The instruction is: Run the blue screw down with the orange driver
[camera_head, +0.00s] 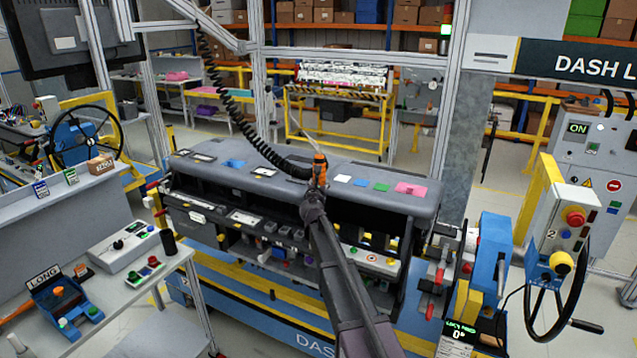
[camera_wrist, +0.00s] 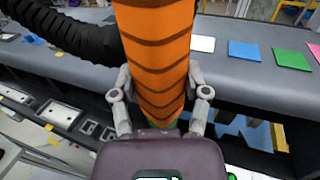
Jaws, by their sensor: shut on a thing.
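The orange driver (camera_head: 320,166) hangs from a black coiled cable above the dashboard module (camera_head: 420,203). My gripper (camera_head: 317,187) is shut on the driver. In the wrist view the driver's ribbed orange body (camera_wrist: 155,45) stands between the two grey fingers of my gripper (camera_wrist: 160,92), with black hose running off to the left. The driver's tip is hidden behind my gripper and arm. I cannot make out the blue screw in either view; flat blue patches show on the module's top, but no screw is clear.
White, blue, green and pink pads (camera_head: 410,189) lie on the module's top right of the driver. My arm covers part of its open front. A red-handled clamp (camera_head: 437,272) and handwheel (camera_head: 556,285) stand right. A workbench (camera_head: 150,285) with a LONG fixture (camera_head: 62,300) stands left.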

